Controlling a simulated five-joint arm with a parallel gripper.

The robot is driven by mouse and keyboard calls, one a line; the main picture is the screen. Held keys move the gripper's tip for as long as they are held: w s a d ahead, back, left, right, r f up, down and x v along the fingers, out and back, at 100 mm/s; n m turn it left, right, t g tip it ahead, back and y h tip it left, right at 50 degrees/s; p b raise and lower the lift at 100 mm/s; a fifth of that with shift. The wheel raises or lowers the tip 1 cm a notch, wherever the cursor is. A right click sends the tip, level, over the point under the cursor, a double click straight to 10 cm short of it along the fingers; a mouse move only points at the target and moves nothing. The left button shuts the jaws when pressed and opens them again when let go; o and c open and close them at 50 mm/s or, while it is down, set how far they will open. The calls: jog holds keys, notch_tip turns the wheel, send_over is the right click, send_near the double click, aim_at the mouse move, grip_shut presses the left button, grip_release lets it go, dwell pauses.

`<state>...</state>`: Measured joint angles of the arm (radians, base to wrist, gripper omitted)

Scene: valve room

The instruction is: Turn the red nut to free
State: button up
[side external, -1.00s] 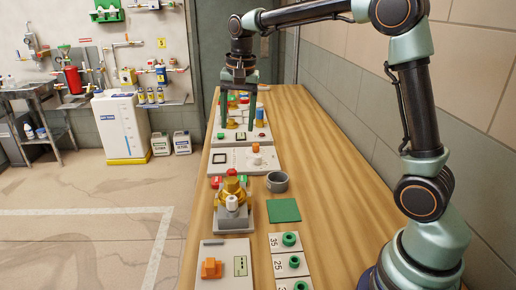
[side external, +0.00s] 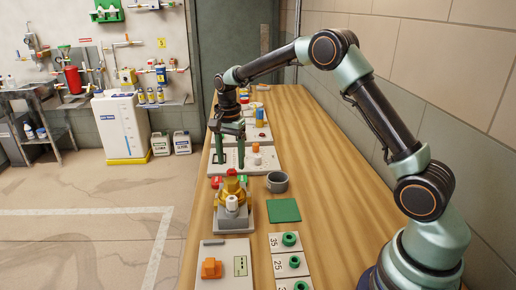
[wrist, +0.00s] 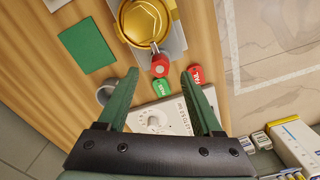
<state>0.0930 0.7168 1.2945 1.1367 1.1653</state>
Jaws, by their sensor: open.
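The red nut (wrist: 159,66) sits at the near end of the brass valve (wrist: 146,22) in the wrist view. In the side view the nut (side external: 231,172) shows as a small red top behind the brass body (side external: 231,188). My gripper (side external: 230,165) is open and points down, beyond the valve, over the grey panel. In the wrist view the nut shows between the two green fingertips of my gripper (wrist: 160,76), with space on both sides; contact is not visible.
A grey cup (side external: 277,182) and a green square (side external: 284,210) are right of the valve. A panel with an orange knob (side external: 211,268) and a strip with green rings (side external: 291,262) are nearer. The wooden table (side external: 335,200) is clear further right.

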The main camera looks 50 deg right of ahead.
aim_at(232, 171)
jog(key=shift+f, duration=1.85)
grip_shut()
